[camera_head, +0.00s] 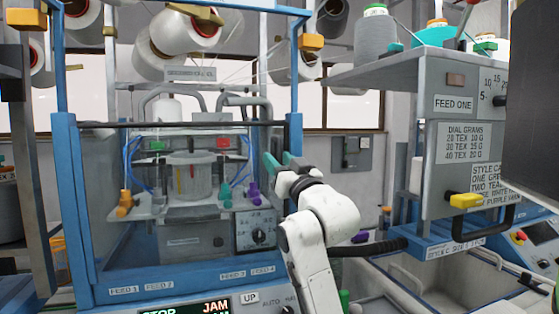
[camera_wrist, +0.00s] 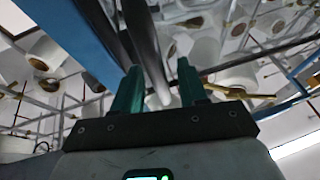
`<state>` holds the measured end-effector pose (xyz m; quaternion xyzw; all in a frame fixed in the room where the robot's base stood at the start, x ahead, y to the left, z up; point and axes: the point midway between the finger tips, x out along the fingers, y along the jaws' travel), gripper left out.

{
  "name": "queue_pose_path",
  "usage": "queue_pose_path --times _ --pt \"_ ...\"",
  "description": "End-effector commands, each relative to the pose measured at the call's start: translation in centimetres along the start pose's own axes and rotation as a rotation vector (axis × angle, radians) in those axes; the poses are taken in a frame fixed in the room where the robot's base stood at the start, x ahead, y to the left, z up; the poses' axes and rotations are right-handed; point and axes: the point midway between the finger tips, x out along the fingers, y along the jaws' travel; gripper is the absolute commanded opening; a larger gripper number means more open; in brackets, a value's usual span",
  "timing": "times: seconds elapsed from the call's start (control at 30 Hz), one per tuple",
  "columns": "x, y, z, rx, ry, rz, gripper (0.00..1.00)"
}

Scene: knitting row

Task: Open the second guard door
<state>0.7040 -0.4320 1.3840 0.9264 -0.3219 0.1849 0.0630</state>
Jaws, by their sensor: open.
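The knitting machine facing me has a blue frame (camera_head: 66,190) with a dark horizontal bar (camera_head: 180,125) across its upper front. The area below the bar looks like a clear guard front, but its pane and handle are hard to make out. Which guard is the second is not clear. My gripper (camera_head: 277,158) is raised just inside the right blue post (camera_head: 294,150), its teal fingers apart. In the wrist view the open fingers (camera_wrist: 158,66) point up, and a dark grey bar (camera_wrist: 143,40) runs down into the gap between them. Contact cannot be told.
A grey cabinet marked FEED ONE (camera_head: 453,105) stands at the right with a yellow-ended handle (camera_head: 465,201). A dark panel (camera_head: 533,95) fills the right edge. Yarn cones hang above. A control strip (camera_head: 190,308) runs along the bottom. A bin (camera_head: 470,275) lies low right.

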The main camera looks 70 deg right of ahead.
Motion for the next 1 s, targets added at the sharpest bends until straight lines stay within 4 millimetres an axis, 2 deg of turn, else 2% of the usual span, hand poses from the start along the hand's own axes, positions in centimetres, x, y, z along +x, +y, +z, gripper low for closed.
queue_pose_path --times 0.27,0.7,1.0 --pt "0.06 -0.03 0.03 0.000 0.000 0.000 0.40" --pt "0.05 -0.02 0.04 0.000 -0.001 0.000 0.00" --pt "0.04 -0.02 0.05 0.000 -0.001 0.000 0.00"
